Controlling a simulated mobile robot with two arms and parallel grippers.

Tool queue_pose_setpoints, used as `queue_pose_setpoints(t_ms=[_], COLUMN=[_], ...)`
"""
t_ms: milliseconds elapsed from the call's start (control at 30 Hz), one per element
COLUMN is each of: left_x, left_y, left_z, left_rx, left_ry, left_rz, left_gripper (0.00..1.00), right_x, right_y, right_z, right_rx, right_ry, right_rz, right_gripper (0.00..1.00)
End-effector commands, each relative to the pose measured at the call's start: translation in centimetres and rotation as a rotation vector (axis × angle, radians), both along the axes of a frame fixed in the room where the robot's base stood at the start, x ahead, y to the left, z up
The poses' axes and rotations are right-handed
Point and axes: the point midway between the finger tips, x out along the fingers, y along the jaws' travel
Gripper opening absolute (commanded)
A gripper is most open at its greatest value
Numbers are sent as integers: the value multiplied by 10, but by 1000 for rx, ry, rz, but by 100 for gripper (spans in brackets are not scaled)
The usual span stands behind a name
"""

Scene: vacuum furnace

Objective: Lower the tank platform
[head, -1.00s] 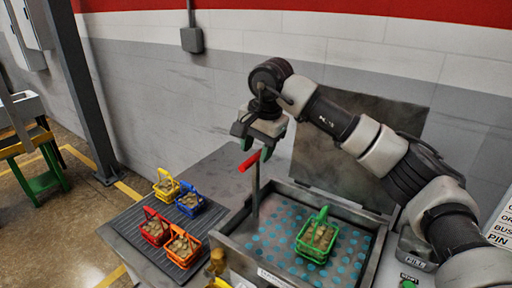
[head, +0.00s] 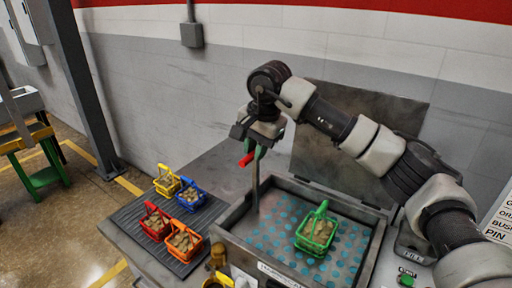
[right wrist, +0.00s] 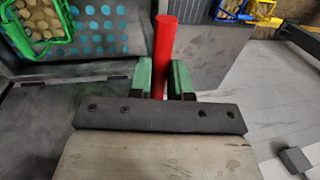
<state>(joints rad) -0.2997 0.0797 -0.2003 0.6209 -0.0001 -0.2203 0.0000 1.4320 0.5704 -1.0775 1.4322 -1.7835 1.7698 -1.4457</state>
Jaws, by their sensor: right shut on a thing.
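The tank (head: 232,246) is an open grey metal box. Its platform (head: 262,240) is a plate with blue-green round holes, and a green basket (head: 317,232) of tan pieces stands on it. A grey post rises at the tank's back left corner and carries a red handle (head: 246,160). My right gripper (head: 257,152) is at the top of this post. In the right wrist view its green fingers are on both sides of the red handle (right wrist: 164,50), shut on it. My left gripper is in neither view.
Yellow (head: 166,181), blue (head: 191,196), red (head: 154,224) and orange (head: 183,241) baskets stand on a dark ribbed mat left of the tank. The raised lid (head: 358,140) stands behind the tank. A green button (head: 406,280) is at the lower right.

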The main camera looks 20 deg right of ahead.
Motion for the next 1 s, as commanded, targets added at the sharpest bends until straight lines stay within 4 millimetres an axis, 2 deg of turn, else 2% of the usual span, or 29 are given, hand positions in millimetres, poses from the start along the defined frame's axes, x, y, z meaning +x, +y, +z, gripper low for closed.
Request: queue_pose_setpoints(t_ms=[167,500,600,967,1000], left_x=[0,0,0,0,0], left_y=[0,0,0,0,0], left_z=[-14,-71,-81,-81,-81], left_rx=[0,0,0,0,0], left_ry=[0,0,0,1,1], left_rz=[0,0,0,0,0], left_gripper=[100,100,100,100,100], right_x=[0,0,0,-1,-1], right_y=[0,0,0,0,0], right_z=[-18,-93,-108,-113,-113], right_rx=[-1,-2,-1,-3,-4], right_ry=[1,5,5,9,10], right_rz=[0,0,-1,1,1], right_gripper=[0,0,0,0,20])
